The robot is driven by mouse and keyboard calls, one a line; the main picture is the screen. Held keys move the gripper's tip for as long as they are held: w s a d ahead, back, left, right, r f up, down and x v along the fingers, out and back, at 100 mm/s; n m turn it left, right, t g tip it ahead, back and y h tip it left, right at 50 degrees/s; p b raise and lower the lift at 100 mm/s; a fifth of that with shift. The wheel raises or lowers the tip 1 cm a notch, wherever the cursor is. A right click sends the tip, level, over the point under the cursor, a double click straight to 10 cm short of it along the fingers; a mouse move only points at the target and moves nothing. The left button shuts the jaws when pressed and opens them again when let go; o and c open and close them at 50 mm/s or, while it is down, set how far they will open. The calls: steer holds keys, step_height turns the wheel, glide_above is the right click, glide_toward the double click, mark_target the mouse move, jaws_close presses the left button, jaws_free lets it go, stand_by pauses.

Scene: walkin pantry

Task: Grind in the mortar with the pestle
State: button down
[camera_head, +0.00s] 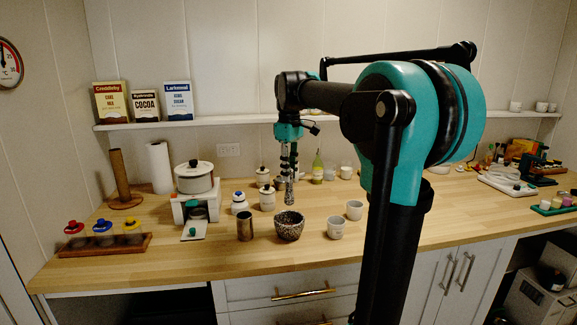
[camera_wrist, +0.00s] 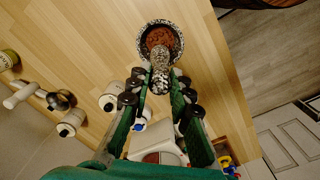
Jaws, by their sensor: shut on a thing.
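The speckled grey stone mortar (camera_head: 289,228) stands upright on the wooden counter. In the wrist view the mortar (camera_wrist: 142,50) has reddish-brown contents (camera_wrist: 158,37) inside. My gripper (camera_head: 289,168) points down over the mortar and is shut on the speckled pestle (camera_head: 289,191). The pestle hangs roughly upright, its lower end just above the mortar's rim in the head view, with a small gap. In the wrist view the pestle (camera_wrist: 160,75) sits between the fingers of my gripper (camera_wrist: 157,88) and its far end overlaps the mortar's opening, hiding part of the contents.
A dark metal cup (camera_head: 245,226) stands left of the mortar, and two light cups (camera_head: 336,228) stand to its right. White lidded jars (camera_head: 267,198) and a white appliance (camera_head: 196,190) stand behind and left. The counter in front of the mortar is clear.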

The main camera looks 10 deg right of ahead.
mark_target(287, 202)
steer(key=shift+f, duration=4.65)
steer(key=shift+f, duration=0.6)
steer(key=shift+a, duration=0.2)
steer(key=shift+a, duration=0.35)
steer(key=shift+s, duration=0.1)
steer(key=shift+s, duration=0.3)
steer(key=shift+d, duration=0.1)
steer(key=shift+s+d, duration=0.25)
steer(key=shift+d, duration=0.3)
